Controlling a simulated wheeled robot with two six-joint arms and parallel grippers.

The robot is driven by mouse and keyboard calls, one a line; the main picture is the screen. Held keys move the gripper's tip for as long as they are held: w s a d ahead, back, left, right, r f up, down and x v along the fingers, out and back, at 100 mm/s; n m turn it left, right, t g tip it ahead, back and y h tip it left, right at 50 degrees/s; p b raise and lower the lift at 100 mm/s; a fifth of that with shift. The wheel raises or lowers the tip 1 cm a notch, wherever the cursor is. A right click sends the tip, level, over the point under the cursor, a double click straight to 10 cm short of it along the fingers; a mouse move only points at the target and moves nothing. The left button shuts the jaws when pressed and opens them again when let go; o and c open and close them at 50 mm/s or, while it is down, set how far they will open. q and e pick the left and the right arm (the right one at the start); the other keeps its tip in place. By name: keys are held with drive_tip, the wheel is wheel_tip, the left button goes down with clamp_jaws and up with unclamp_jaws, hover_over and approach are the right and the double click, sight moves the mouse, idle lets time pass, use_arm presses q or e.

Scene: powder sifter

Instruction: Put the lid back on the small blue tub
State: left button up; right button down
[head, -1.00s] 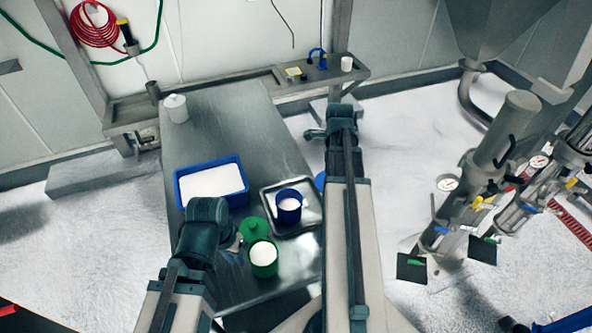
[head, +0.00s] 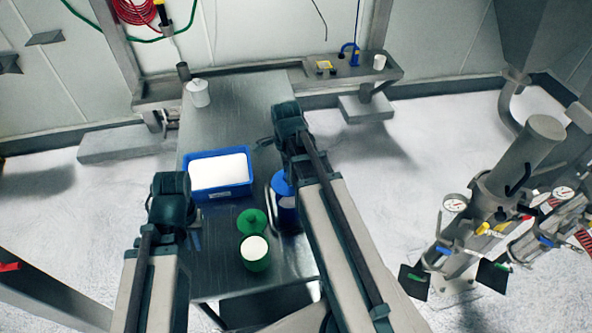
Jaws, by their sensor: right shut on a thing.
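The small blue tub (head: 288,204) stands on a metal tray on the steel table, partly behind my right arm. The blue lid (head: 281,184) shows just above the tub in the head view, overlapping its far side. I cannot tell whether lid and tub touch. My right gripper is hidden behind its own arm links, but the lid has moved along with that arm and is held. My left arm (head: 170,200) is over the table's left edge. Its fingers are mostly hidden, so their opening cannot be made out.
A green tub (head: 255,254) of white powder stands nearer, with a green lid (head: 252,221) beside it. A blue bin (head: 240,189) of white powder lies to the left. A white container (head: 198,94) stands at the table's far end. The far middle of the table is clear.

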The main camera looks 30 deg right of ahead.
drive_tip(key=shift+d+f+b, duration=0.1)
drive_tip(key=shift+f+b, duration=3.1)
drive_tip(key=shift+f, duration=0.05)
drive_tip(key=shift+f, duration=0.15)
unclamp_jaws()
idle(0.5)
drive_tip(key=shift+r+p, duration=3.4)
drive_tip(key=shift+r, duration=0.15)
drive_tip(key=shift+c, duration=0.2)
